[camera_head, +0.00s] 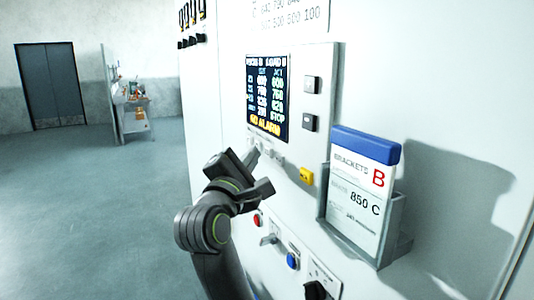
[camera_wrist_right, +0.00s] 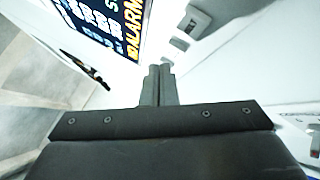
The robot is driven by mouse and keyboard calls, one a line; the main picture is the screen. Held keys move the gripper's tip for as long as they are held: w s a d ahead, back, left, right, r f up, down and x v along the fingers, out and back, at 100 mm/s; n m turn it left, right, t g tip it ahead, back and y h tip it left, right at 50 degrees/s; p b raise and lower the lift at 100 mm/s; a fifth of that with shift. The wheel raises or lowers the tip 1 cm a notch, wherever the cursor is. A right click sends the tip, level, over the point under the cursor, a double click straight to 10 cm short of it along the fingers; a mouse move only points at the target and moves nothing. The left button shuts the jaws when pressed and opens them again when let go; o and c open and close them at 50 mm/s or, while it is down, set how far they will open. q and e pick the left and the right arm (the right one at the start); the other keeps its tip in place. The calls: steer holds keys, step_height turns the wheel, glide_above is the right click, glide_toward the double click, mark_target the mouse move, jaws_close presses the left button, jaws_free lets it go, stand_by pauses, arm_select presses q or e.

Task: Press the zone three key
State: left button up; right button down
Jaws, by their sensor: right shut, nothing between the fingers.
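The control panel has a dark display (camera_head: 267,97) with yellow and pale text, the bottom line reading as an alarm message. A row of small pale keys (camera_head: 266,150) sits just under the display; their labels are too small to read, so I cannot tell which is zone three. My right gripper (camera_head: 252,158) is shut and empty, its fingertips close to this row and partly covering it. In the right wrist view the shut fingertips (camera_wrist_right: 160,70) point at the panel near a small pale key (camera_wrist_right: 180,43). I cannot tell whether they touch. My left gripper is not in view.
Two square buttons (camera_head: 311,103) sit right of the display, and a yellow button (camera_head: 306,175) lies below. Red (camera_head: 258,220) and blue (camera_head: 292,260) buttons are lower. A holder (camera_head: 345,239) with a brackets card (camera_head: 361,190) juts out at right. Open floor lies left.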

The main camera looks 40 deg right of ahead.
steer(key=shift+w+a+b, duration=0.2)
steer(key=shift+a+b, duration=0.25)
steer(key=shift+a, duration=0.35)
steer(key=shift+w+a+b, duration=0.15)
steer(key=shift+a+b, duration=0.3)
steer(key=shift+a, duration=0.4)
steer(key=shift+w+a+b, duration=0.2)
steer(key=shift+a+b, duration=0.25)
steer(key=shift+a, duration=0.35)
